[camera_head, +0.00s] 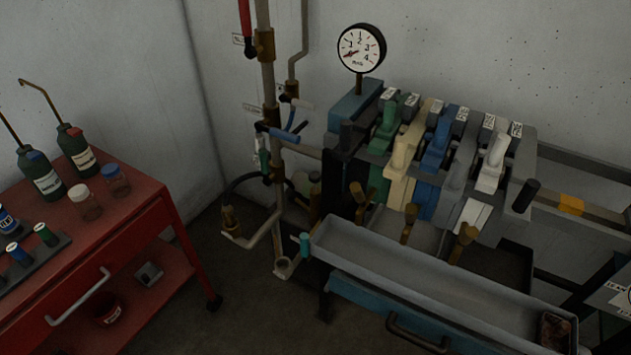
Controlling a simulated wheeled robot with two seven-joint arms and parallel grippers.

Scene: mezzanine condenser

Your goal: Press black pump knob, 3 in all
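A row of coloured blocks with levers stands against the back wall. A short black cylindrical knob (525,195) sticks up, tilted, at the right front end of this row. Another black lever-like block (346,136) is at the row's left end; I cannot tell for sure which black part is the pump knob. Between them are a green lever (387,122), a cream lever (404,148), a blue lever (437,146) and a white lever (492,163). A round gauge (361,48) stands above the left end, its needle toward the low numbers. Neither of my grippers is in view.
A long grey trough (420,275) lies in front of the row, above a blue drawer front (400,315) with a dark handle. Pipes with valves (268,110) rise at the left. A red cart (130,215) carries bottles and jars. Floor between them is clear.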

